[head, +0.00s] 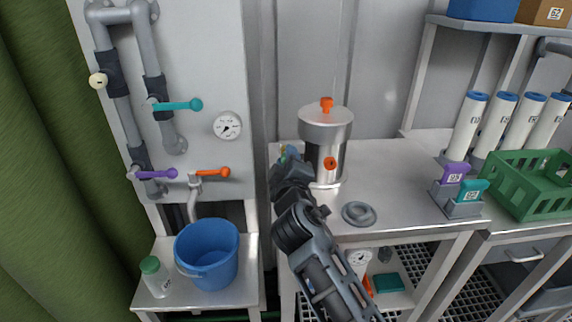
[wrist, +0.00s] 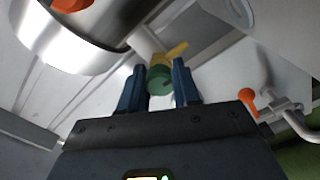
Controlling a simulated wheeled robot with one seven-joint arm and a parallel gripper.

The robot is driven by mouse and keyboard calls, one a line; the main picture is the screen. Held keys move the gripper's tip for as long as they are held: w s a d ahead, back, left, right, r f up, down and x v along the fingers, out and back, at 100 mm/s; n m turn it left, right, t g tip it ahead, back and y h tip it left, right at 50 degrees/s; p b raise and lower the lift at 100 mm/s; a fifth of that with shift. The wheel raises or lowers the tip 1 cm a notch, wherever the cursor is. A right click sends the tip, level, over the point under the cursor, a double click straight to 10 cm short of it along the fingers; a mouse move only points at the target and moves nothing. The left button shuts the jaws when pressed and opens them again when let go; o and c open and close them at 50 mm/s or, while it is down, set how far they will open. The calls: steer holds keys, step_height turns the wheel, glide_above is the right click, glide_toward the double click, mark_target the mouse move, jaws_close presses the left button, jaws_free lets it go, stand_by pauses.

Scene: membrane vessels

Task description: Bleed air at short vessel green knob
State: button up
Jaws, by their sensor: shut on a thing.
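The short vessel (head: 326,128) is a steel cylinder standing on the bench, with an orange knob (head: 326,103) on its lid and another orange knob (head: 330,163) on its front. It also fills the upper left of the wrist view (wrist: 75,45). My gripper (head: 287,155) is at the vessel's left side. In the wrist view my gripper's blue fingers (wrist: 158,84) are shut around the green knob (wrist: 159,77), which sits on a short stub from the vessel. A yellow piece (wrist: 174,52) shows just beyond the knob. In the head view my gripper mostly hides the knob.
A grey ring (head: 359,214) lies on the bench right of my arm. Further right are a holder with purple and teal tags (head: 461,205) and a green crate (head: 530,183). A blue bucket (head: 213,262) stands lower left, below wall pipes with an orange-handled valve (head: 211,172).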

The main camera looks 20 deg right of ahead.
steer(key=c, duration=0.3)
